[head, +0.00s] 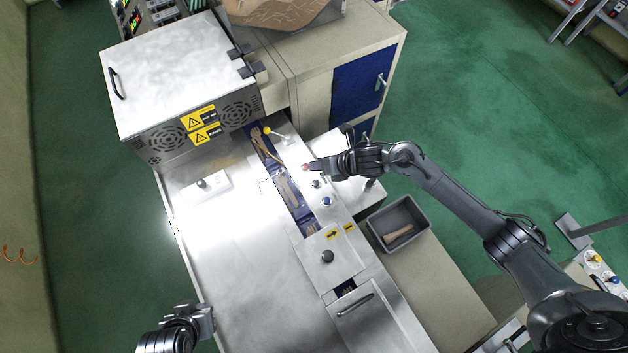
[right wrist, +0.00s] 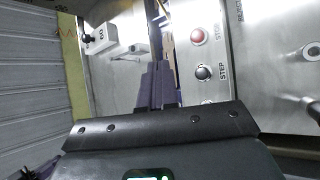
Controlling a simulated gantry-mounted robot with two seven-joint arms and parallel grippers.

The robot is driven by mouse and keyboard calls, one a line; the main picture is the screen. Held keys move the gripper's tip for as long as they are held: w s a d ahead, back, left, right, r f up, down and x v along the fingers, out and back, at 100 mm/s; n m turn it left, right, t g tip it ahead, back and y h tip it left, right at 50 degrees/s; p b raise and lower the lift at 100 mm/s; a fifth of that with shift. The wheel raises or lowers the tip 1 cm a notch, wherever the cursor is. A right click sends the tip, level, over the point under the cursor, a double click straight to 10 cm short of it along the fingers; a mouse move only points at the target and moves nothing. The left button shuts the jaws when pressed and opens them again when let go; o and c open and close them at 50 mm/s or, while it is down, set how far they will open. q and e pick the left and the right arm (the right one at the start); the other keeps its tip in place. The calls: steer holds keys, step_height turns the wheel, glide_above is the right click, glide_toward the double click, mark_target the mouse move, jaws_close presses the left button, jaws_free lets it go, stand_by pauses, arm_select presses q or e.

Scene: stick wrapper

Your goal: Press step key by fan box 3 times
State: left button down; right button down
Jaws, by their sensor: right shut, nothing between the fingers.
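The STEP key is a round black button (right wrist: 205,72) on the steel control panel, with its label beside it in the right wrist view. In the head view the black key (head: 315,183) sits just below the red button. My right gripper (head: 313,167) is shut and empty, its tips close to the red STOP button (right wrist: 197,35); I cannot tell if they touch the panel. The fan box (head: 190,90) is a metal cabinet with fan grilles and yellow warning labels at the upper left. My left gripper (head: 207,318) is at the bottom left, away from the panel; its jaw opening is unclear.
A blue button (head: 327,201), a dark knob (head: 327,256) and a yellow-tipped lever (head: 267,131) are on the panel. A grey bin (head: 372,225) holding a tan item stands to the right. The steel table (head: 235,265) on the left is mostly clear.

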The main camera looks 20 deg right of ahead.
mark_target(319, 184)
arm_select(q)
steer(key=shift+s+d+f, duration=0.1)
steer(key=shift+s+d, duration=0.1)
steer(key=shift+d, duration=0.3)
arm_select(e)
steer(key=shift+d, duration=0.2)
